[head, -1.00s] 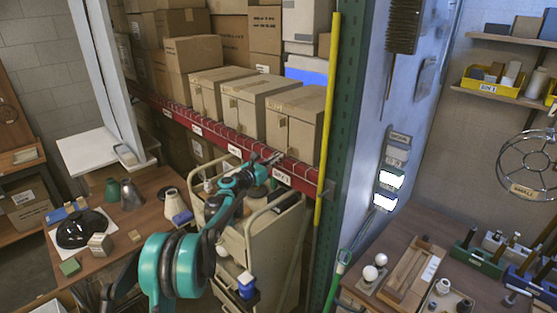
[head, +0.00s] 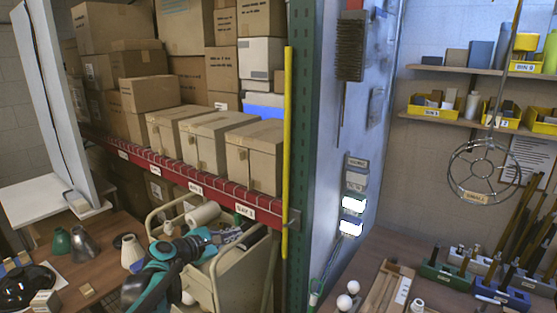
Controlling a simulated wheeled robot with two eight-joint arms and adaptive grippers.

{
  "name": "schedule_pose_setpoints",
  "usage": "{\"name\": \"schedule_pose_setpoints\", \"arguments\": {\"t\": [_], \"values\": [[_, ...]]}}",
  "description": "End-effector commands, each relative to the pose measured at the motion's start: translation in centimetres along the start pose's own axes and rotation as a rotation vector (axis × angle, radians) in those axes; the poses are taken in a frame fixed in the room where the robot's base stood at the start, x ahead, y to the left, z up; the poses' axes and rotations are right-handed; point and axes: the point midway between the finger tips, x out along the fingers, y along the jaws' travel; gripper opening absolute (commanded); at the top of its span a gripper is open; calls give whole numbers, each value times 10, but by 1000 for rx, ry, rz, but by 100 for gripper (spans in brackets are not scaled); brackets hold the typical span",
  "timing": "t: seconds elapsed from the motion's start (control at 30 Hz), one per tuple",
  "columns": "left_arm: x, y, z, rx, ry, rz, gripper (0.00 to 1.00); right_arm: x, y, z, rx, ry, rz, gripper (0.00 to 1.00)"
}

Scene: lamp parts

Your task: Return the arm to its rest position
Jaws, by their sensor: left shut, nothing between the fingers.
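My left gripper (head: 252,232) is at the end of my teal and black arm, which comes in from the lower left. Its fingers are together and empty. It is over the cream cart (head: 228,285), just in front of the red shelf beam. The cart's contents are partly hidden by my arm; a pale roll (head: 203,214) shows behind the wrist. My right gripper is outside the view.
A red shelf beam (head: 170,174) bears cardboard boxes (head: 254,155). A yellow pole (head: 287,150) and green upright (head: 310,130) stand right of the gripper. Lamp shades (head: 84,246) sit on the left table. The right bench (head: 345,270) holds trays and bulbs.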

Motion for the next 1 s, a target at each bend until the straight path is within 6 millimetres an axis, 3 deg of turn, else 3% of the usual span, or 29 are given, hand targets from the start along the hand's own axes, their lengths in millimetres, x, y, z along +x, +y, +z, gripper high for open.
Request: {"name": "schedule_pose_setpoints", "arguments": {"t": [0.03,0.23,0.4,0.5,0.6,0.7,1.0], "values": [[-12,-33,3,138,37,-47,0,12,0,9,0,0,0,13],[-70,-140,-4,727,163,-263,0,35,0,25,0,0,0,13],[-129,-227,-35,1220,225,-480,0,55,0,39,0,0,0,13],[-161,-269,-60,1482,242,-613,0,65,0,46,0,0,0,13],[-186,-299,-84,1691,249,-728,0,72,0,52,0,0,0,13],[-203,-317,-101,1833,250,-813,0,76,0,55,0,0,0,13],[-216,-326,-112,1936,248,-880,0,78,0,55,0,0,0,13]]}}
